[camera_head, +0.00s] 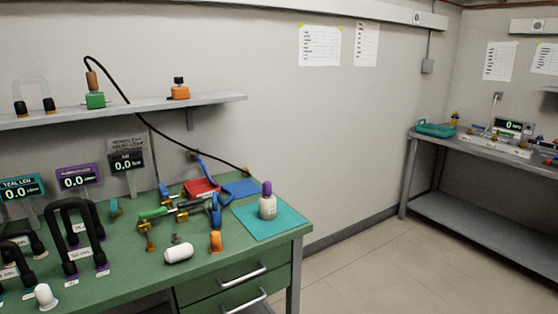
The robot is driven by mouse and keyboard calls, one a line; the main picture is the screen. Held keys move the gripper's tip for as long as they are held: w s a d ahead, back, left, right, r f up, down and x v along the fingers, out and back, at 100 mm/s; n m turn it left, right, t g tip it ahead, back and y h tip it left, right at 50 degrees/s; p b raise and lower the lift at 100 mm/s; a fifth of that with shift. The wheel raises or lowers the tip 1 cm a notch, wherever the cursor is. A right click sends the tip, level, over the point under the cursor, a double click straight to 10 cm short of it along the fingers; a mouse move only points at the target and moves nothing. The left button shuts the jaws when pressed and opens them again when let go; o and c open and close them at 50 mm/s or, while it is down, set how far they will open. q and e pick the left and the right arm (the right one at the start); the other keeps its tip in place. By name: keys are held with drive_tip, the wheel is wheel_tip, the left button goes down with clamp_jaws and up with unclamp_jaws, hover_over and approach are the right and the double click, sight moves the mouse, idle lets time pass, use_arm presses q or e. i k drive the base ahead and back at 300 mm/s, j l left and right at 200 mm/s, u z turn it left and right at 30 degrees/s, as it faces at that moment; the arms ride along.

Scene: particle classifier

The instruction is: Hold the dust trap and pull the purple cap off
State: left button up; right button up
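The dust trap appears to be the small white bottle (267,210) with a label, standing upright on a teal mat at the right end of the green bench. The purple cap (267,188) sits on top of it. Neither of my grippers is in view, and nothing touches the bottle or its cap.
Black U-shaped tubes (72,228) stand at left. Open floor (385,270) lies right of the bench.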

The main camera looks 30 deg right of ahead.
sight(267, 184)
drive_tip(key=i+l+u, duration=0.25)
drive_tip(key=l, duration=0.9)
drive_tip(key=i+l+u, duration=0.3)
drive_tip(key=l, duration=0.85)
drive_tip(key=l+u, duration=0.25)
drive_tip(key=l, duration=0.95)
